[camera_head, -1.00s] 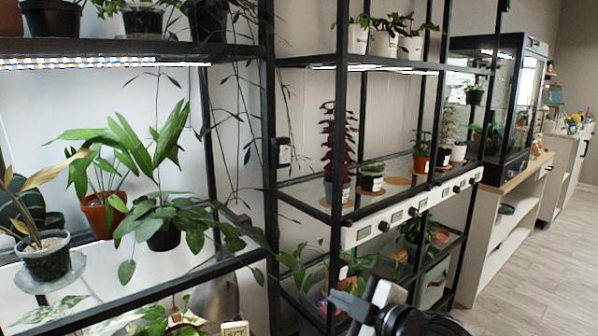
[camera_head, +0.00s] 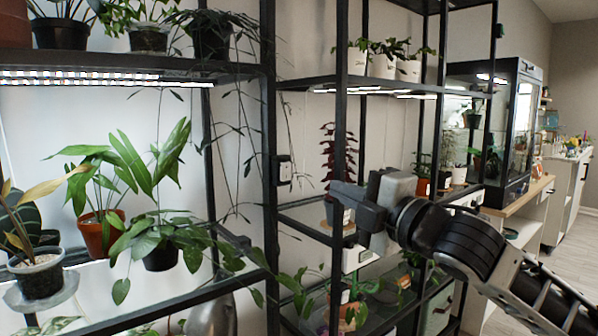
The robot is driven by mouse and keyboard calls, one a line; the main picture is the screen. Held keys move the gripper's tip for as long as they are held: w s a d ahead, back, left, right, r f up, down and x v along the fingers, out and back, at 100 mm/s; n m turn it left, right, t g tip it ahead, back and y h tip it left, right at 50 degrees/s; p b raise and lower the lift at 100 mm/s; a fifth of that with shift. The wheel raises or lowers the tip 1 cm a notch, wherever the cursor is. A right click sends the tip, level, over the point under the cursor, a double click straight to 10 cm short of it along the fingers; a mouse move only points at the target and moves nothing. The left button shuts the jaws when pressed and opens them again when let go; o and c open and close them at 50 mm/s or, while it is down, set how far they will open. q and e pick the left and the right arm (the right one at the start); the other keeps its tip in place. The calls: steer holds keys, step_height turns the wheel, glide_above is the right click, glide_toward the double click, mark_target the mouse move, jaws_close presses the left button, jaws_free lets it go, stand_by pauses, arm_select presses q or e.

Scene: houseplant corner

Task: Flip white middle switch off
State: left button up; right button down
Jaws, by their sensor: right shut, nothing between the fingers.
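My right gripper (camera_head: 340,203) reaches in from the lower right at mid-shelf height, its fingers together, pointing left, with nothing held. It is in front of the middle shelf of the right rack. A white control strip (camera_head: 357,258) with small displays runs along that shelf's front edge. My gripper and arm hide most of it; a short piece shows below the gripper and another piece further right. A small black box with a pale face (camera_head: 284,171) is on the rack post, left of my fingertips and apart from them. I cannot make out the middle switch or its position. My left gripper is not in view.
Black metal racks hold several potted plants. A dark red plant (camera_head: 328,155) stands just behind my fingertips. A glass cabinet (camera_head: 512,130) stands at the back right. Floor is free at the far right.

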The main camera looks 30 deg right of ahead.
steer(key=p, duration=0.4)
glide_toward(289, 167)
steer(key=w, duration=0.3)
steer(key=w+r, duration=0.1)
steer(key=w, duration=0.1)
steer(key=shift+w+a, duration=0.2)
steer(key=shift+a, duration=0.05)
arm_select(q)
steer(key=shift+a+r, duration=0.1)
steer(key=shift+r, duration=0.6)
arm_select(e)
steer(key=shift+w, duration=0.7)
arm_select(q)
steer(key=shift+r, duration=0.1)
